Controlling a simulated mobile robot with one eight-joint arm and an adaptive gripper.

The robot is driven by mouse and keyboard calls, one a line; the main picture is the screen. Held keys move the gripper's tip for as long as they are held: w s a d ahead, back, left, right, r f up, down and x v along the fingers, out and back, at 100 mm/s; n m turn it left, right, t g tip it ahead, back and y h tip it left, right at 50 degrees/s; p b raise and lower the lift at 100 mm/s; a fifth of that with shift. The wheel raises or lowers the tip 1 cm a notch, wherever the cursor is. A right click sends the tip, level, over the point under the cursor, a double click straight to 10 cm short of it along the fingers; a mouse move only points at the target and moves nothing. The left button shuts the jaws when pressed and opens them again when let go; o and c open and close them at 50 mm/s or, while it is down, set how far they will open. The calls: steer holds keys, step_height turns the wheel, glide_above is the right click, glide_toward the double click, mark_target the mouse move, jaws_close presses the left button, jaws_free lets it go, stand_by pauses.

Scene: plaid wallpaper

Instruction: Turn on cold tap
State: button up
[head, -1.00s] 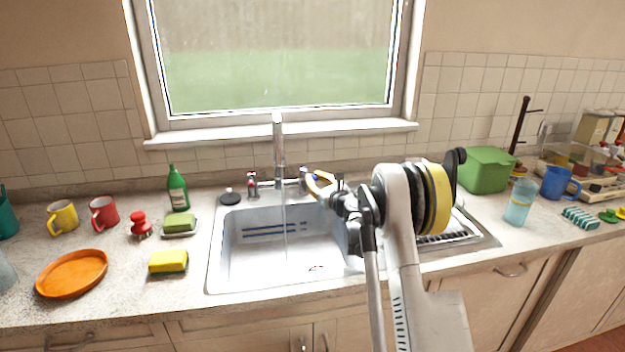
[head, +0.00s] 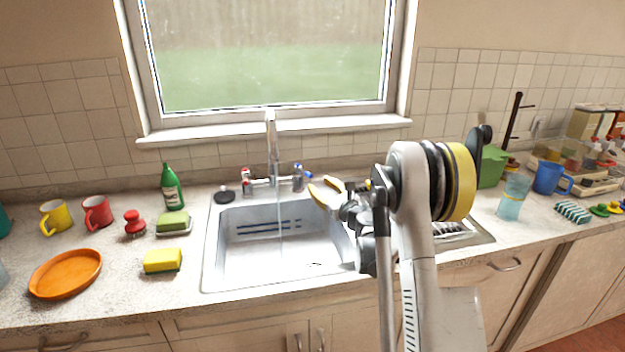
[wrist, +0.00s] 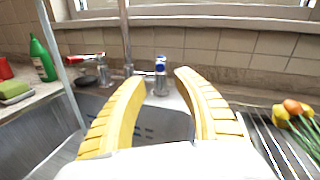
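The cold tap (head: 298,177) has a blue-marked handle and stands right of the chrome spout (head: 273,148) behind the sink. It also shows in the wrist view (wrist: 160,76), straight ahead between my fingertips and beyond them. My gripper (head: 321,185) is open, with yellow fingers and nothing between them. It is a little right of the cold tap and appears apart from it; the fingers (wrist: 159,76) frame it in the wrist view. The red-marked hot tap (head: 246,181) is left of the spout. A thin water stream (head: 281,225) falls from the spout into the sink (head: 225,275).
A green bottle (head: 172,187), a soap dish (head: 173,223) and a sponge (head: 163,261) are left of the sink. The window sill (head: 275,130) is behind the spout. Orange-yellow items with green stems (wrist: 293,110) lie on the drainer at right.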

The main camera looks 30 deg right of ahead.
steer(key=shift+s, duration=1.7)
